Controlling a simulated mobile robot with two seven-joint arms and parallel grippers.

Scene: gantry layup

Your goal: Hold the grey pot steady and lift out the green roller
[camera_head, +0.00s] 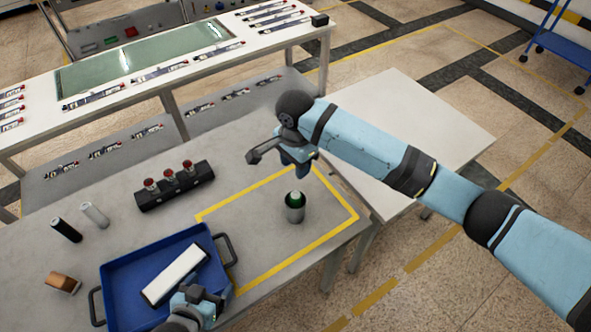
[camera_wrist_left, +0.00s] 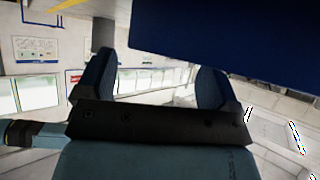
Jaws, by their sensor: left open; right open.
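The grey pot (camera_head: 295,214) stands upright inside the yellow-outlined area of the table, near its right side. The green roller (camera_head: 297,196) sits in it, with only its green top showing above the rim. My right gripper (camera_head: 277,160) is open above and behind the pot in the head view, apart from it. My left gripper (camera_head: 206,297) is low at the bottom of the head view, by the front right of the blue tray. In the left wrist view its two fingers (camera_wrist_left: 155,82) are spread with nothing held between them.
The blue tray (camera_head: 120,275) holds a white block (camera_head: 174,274). A dark rack (camera_head: 176,187) with several red-topped pieces, a black cylinder (camera_head: 66,230), a white cylinder (camera_head: 94,214) and a brown block (camera_head: 62,282) stand left. The yellow-outlined area around the pot is clear.

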